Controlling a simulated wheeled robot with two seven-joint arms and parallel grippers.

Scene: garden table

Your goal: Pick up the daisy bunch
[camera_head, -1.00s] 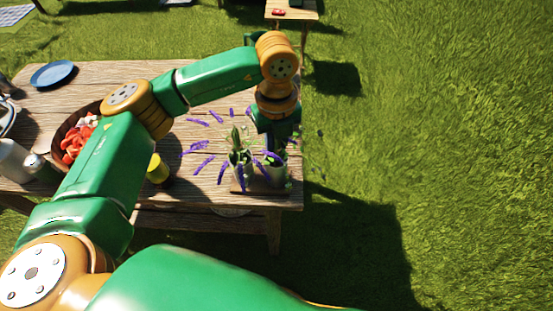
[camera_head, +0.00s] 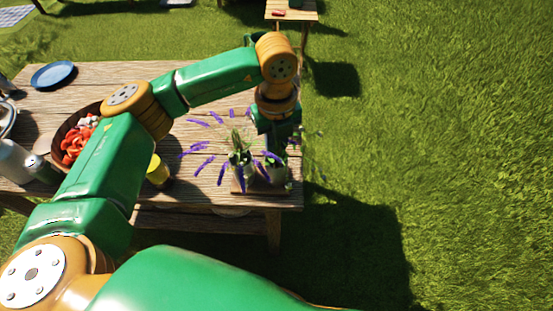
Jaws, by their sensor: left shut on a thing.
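My left gripper (camera_head: 277,150) points down over the right end of the wooden table, at the pots of flowers. Its fingers are mostly hidden by its own wrist and by the flowers. It is shut on thin green stems, which I take to be the daisy bunch (camera_head: 312,131). Only a few faint sprigs of the bunch show to the right of the wrist; its blossoms are too small to make out. A bunch with purple flower spikes (camera_head: 203,168) stands in a light pot just left of the gripper. My right gripper is out of view.
The pots stand on a small wooden board (camera_head: 240,187) near the table's right edge. A yellow cup (camera_head: 158,170), a bowl of red food (camera_head: 76,143) and a blue plate (camera_head: 53,75) are further left. Grass lies right of the table (camera_head: 130,72).

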